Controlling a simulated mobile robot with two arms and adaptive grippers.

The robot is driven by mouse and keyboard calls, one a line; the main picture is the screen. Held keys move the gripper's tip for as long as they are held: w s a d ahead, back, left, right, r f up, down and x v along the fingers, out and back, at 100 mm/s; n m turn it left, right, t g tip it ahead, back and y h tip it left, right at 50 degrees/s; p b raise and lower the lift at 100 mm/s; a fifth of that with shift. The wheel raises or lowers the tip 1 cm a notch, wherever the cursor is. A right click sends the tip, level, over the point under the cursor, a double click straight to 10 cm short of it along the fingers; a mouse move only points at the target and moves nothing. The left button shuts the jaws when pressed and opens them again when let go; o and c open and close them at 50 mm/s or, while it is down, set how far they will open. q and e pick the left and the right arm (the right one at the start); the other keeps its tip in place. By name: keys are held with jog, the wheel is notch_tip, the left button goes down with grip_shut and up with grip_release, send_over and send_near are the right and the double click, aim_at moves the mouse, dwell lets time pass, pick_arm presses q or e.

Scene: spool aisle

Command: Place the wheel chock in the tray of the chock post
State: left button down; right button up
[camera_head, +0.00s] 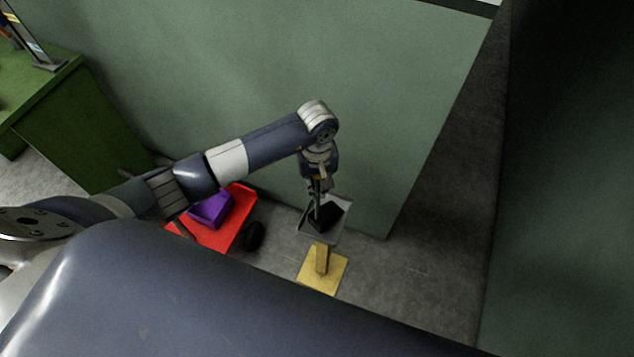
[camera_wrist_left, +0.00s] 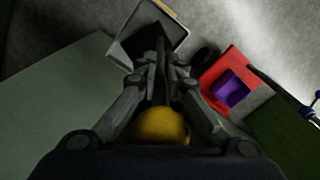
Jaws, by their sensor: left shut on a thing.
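The wheel chock (camera_head: 327,217) is a dark wedge-like block, seen inside the outline of the grey tray (camera_head: 304,224) of the chock post. I cannot tell whether it rests on the tray floor or hangs just above it. My left gripper (camera_head: 317,196) points down over the tray and is shut on the chock. In the left wrist view, the gripper (camera_wrist_left: 160,72) hides part of the dark chock (camera_wrist_left: 150,42), and the tray (camera_wrist_left: 122,50) shows around it. The post has a yellow base plate (camera_head: 310,279). My right gripper is not in view.
A red cart (camera_head: 240,212) with a purple box (camera_head: 212,209) and a dark wheel (camera_head: 253,236) stands left of the tray. A green wall (camera_head: 400,100) rises close behind. A green bench (camera_head: 70,140) is at far left. Bare floor (camera_head: 420,270) lies to the right.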

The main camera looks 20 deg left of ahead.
pick_arm(q)
jog(key=shift+f, duration=0.15)
jog(key=c, duration=1.7)
grip_release()
jog(key=shift+r, duration=0.25)
notch_tip(320, 180, up, 10)
jog(key=b, duration=0.3)
jog(key=shift+w+r+b, duration=0.1)
jog(key=shift+r+b, duration=0.05)
jog(key=shift+b, duration=0.25)
jog(key=shift+r, duration=0.8)
jog(key=shift+f, duration=0.1)
